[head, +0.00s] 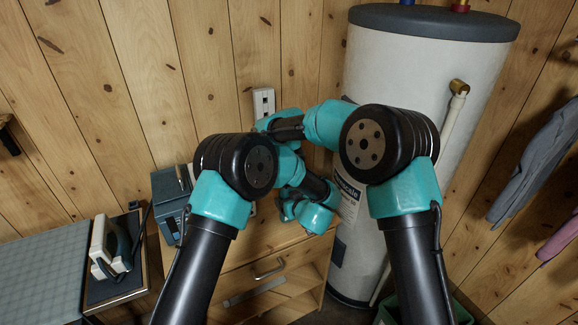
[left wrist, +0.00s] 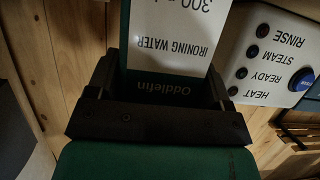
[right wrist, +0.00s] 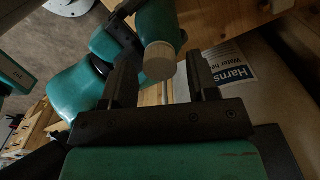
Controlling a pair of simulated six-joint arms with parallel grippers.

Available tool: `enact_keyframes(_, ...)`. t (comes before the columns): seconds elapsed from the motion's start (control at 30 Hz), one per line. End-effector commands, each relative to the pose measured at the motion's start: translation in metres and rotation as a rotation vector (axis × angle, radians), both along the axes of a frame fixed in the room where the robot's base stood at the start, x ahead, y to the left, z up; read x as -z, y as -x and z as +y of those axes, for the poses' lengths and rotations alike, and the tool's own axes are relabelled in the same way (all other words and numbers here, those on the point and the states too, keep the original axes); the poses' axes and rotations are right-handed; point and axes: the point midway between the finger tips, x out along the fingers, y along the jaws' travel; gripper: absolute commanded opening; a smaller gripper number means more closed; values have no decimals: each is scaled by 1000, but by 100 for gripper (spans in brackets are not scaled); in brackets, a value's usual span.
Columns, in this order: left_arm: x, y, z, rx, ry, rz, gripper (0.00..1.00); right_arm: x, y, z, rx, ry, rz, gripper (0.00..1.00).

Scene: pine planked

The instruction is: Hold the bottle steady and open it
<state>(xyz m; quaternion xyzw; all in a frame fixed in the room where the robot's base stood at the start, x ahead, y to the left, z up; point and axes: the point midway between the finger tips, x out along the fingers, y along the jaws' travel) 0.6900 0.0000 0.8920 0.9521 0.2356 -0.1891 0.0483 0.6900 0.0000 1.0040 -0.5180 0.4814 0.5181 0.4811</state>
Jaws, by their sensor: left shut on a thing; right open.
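The green ironing water bottle (left wrist: 165,45), with a white label that reads upside down, is between the fingers of my left gripper (left wrist: 160,82), which is shut on it. In the right wrist view the bottle (right wrist: 160,22) shows with its pale, ridged round cap (right wrist: 159,61) toward me. My right gripper (right wrist: 160,72) is open, its fingers on either side of the cap's line, with gaps beside the cap. I cannot tell how deep the cap sits between them. In the head view my arms hide the bottle and the cap.
A white iron (head: 108,245) rests at the left. A tall white water heater (head: 420,85) stands at the right.

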Motion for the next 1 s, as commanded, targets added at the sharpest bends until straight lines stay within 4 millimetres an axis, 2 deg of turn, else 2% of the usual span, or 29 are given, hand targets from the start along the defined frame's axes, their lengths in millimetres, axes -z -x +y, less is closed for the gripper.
enact_keyframes(0.1, 0, 0, 0, 0, 1, 0, 7, 6, 0, 0, 0, 0, 0, 54)
enact_keyframes(0.37, 0, 0, 0, 0, 1, 0, 7, 7, 0, 0, 0, 0, -1, 54)
enact_keyframes(0.9, 0, 0, 0, 0, 1, 0, 7, 7, 0, 0, 0, 0, -1, 5)
enact_keyframes(1.0, 0, 0, 0, 0, 1, 0, 7, 7, 0, 0, -6, 0, -1, 4)
